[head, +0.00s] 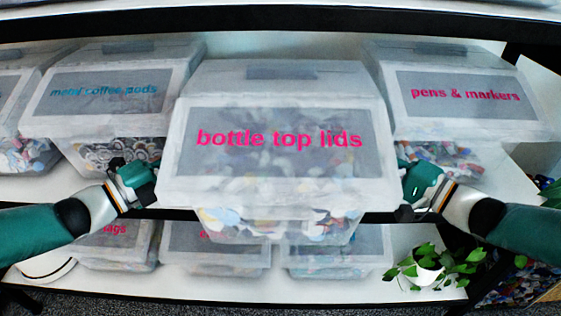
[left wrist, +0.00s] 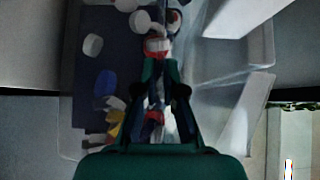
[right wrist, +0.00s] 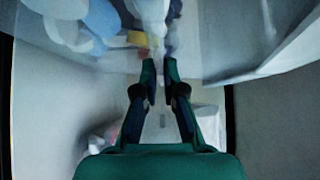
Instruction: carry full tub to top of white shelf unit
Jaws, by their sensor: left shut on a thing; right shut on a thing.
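The full tub (head: 290,185) is a translucent box with a lid and a pink "bottle top lids" label, packed with coloured caps. In the head view it is centred, and its lower part overlaps the shelf's front edge and the lower tubs. My left gripper (head: 150,184) is shut on its left side and my right gripper (head: 408,186) on its right side. The left wrist view shows the fingers (left wrist: 160,72) against the clear wall with caps behind. The right wrist view shows the fingers (right wrist: 159,72) closed together at the tub. The exact grip points are partly hidden.
A "metal coffee pods" tub (head: 105,95) stands left and a "pens & markers" tub (head: 460,95) right on the white shelf (head: 75,190). Another shelf board (head: 280,18) runs above. Several tubs and a potted plant (head: 428,268) are below.

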